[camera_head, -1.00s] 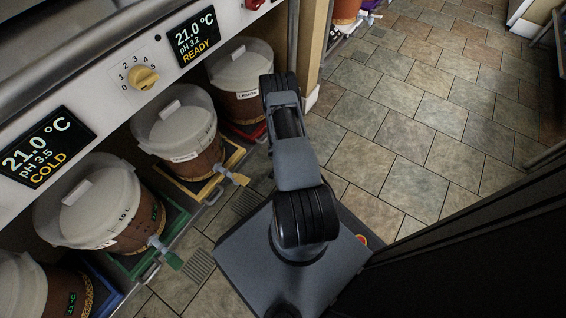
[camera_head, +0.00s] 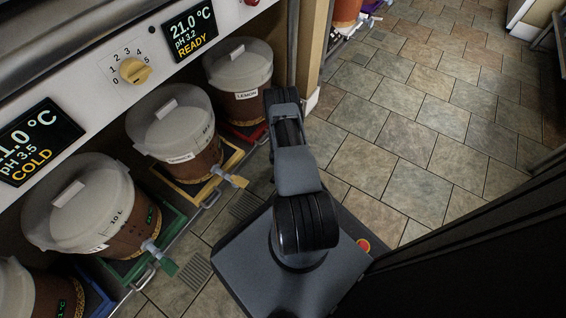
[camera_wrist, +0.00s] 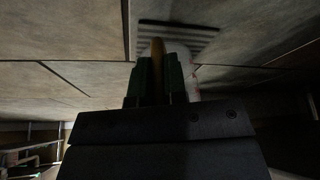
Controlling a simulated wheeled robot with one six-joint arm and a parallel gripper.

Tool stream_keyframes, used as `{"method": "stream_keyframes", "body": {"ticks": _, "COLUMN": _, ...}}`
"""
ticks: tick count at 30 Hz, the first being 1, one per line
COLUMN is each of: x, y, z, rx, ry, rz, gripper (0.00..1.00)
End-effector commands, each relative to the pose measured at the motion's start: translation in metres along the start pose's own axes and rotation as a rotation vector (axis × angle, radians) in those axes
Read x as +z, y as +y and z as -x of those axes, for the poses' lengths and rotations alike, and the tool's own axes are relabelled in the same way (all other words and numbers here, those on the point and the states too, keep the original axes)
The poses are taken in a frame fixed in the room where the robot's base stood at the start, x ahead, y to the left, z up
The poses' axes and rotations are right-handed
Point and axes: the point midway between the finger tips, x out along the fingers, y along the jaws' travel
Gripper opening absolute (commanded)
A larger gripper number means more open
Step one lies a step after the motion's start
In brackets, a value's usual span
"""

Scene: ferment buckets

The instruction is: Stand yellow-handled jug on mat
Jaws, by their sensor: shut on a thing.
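In the head view only my arm shows; the gripper and jug are hidden. I cannot make out a mat for certain in either view.
A striped floor grate (camera_wrist: 205,37) shows beyond the jug. Lidded buckets (camera_head: 175,125) with taps stand on coloured trays along the left, including a yellow-tapped one (camera_head: 232,180) and a green-tapped one (camera_head: 163,263). Open tiled floor (camera_head: 400,130) lies right; a dark panel (camera_head: 480,240) borders it.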

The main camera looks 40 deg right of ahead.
Motion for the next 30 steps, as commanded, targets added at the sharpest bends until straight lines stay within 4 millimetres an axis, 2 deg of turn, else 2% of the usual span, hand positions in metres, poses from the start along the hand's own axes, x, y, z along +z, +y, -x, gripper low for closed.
{"method": "stream_keyframes", "body": {"ticks": 1, "x": 0.001, "y": 0.000, "z": -0.002, "rx": 0.000, "ry": 0.000, "rz": 0.000, "gripper": 0.00}}
{"method": "stream_keyframes", "body": {"ticks": 2, "x": 0.001, "y": 0.000, "z": -0.002, "rx": 0.000, "ry": 0.000, "rz": 0.000, "gripper": 0.15}}
{"method": "stream_keyframes", "body": {"ticks": 9, "x": 0.001, "y": 0.000, "z": -0.001, "rx": 0.000, "ry": 0.000, "rz": 0.000, "gripper": 0.38}}
{"method": "stream_keyframes", "body": {"ticks": 19, "x": -0.001, "y": 0.000, "z": 0.004, "rx": 0.000, "ry": -0.001, "rz": 0.000, "gripper": 0.38}}
{"method": "stream_keyframes", "body": {"ticks": 23, "x": -0.002, "y": 0.000, "z": 0.025, "rx": 0.000, "ry": -0.002, "rz": 0.002, "gripper": 0.38}}
{"method": "stream_keyframes", "body": {"ticks": 30, "x": -0.003, "y": 0.000, "z": 0.073, "rx": -0.001, "ry": 0.000, "rz": 0.002, "gripper": 0.38}}
